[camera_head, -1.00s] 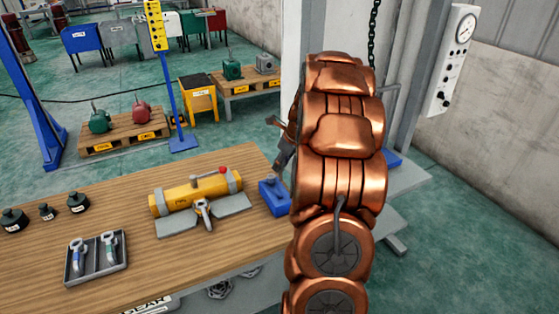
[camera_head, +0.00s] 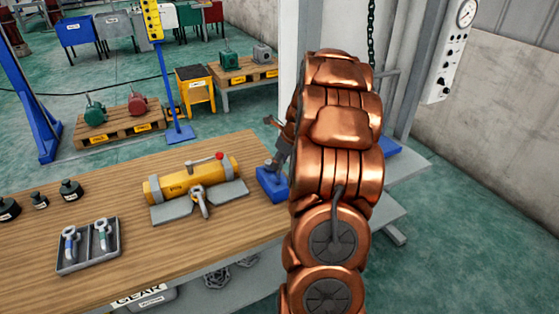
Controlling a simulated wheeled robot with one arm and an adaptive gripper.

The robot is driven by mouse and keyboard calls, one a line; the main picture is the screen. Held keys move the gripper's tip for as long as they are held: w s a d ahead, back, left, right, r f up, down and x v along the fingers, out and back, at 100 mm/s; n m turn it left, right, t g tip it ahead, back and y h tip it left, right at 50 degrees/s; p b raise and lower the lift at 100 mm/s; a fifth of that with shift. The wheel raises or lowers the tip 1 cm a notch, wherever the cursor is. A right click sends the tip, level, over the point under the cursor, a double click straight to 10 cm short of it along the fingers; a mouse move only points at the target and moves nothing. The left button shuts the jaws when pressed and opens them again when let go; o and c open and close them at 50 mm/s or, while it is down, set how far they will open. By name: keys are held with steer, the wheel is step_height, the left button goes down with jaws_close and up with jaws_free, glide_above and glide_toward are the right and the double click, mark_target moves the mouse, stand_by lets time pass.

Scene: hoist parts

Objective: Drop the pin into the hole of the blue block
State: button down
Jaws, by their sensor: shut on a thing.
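The blue block (camera_head: 271,187) sits at the right end of the wooden table, partly hidden behind my copper-coloured arm. My gripper (camera_head: 274,159) is just above the block, and the arm hides much of it. It is shut on a small dark grey piece that looks like the pin (camera_head: 270,165). The piece is at the top of the block. I cannot tell whether its tip is in the hole or only over it.
A yellow cylinder (camera_head: 170,187) with a red-knobbed lever lies on grey plates left of the block. A grey tray (camera_head: 88,262) with two shackle-like parts and several black weights (camera_head: 71,190) stand further left. The table front is clear.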

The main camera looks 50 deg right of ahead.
mark_target(279, 175)
steer(key=shift+f, duration=2.95)
steer(key=c, duration=0.7)
jaws_free()
steer(key=v, duration=1.2)
